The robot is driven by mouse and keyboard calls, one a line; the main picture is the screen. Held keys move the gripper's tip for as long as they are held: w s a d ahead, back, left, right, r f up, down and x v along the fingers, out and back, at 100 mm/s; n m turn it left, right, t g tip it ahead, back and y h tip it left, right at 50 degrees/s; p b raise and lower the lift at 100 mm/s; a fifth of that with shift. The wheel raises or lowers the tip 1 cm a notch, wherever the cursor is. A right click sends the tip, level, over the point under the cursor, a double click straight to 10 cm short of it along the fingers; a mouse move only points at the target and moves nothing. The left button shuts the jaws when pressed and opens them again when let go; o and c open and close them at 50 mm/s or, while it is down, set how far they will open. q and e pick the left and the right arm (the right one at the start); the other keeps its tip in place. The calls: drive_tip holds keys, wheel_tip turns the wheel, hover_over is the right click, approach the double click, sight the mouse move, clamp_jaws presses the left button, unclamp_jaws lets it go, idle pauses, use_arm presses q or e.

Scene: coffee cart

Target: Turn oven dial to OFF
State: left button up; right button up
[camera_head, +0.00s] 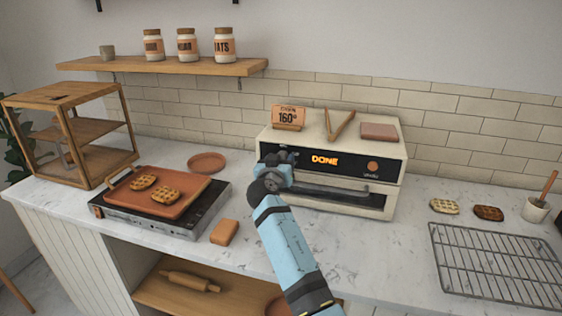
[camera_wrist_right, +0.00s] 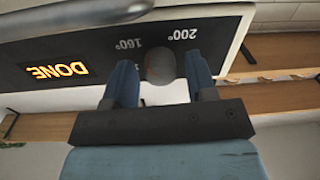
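The cream oven (camera_head: 398,150) stands on the counter against the tiled wall. Its dark front panel shows a lit "DONE" display (camera_head: 324,160), seen upside down in the right wrist view (camera_wrist_right: 58,71). The oven dial (camera_wrist_right: 160,66) is a dark round knob with 160° and 200° marks beside it. My right gripper (camera_head: 281,158) is at the panel's left end and hides the dial in the head view. In the right wrist view the two fingers (camera_wrist_right: 160,85) straddle the dial, with narrow gaps seeming to show on both sides. My left gripper is not in view.
The oven handle (camera_head: 335,191) runs just below the gripper. A copper-coloured knob (camera_head: 373,166) is at the panel's right. A griddle (camera_head: 160,215) with waffles, a sponge-like block (camera_head: 224,232) and a wire rack (camera_head: 495,265) lie on the counter. A sign (camera_head: 288,115) and tongs (camera_head: 338,124) are on top.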

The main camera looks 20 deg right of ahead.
drive_tip(key=c, duration=0.7)
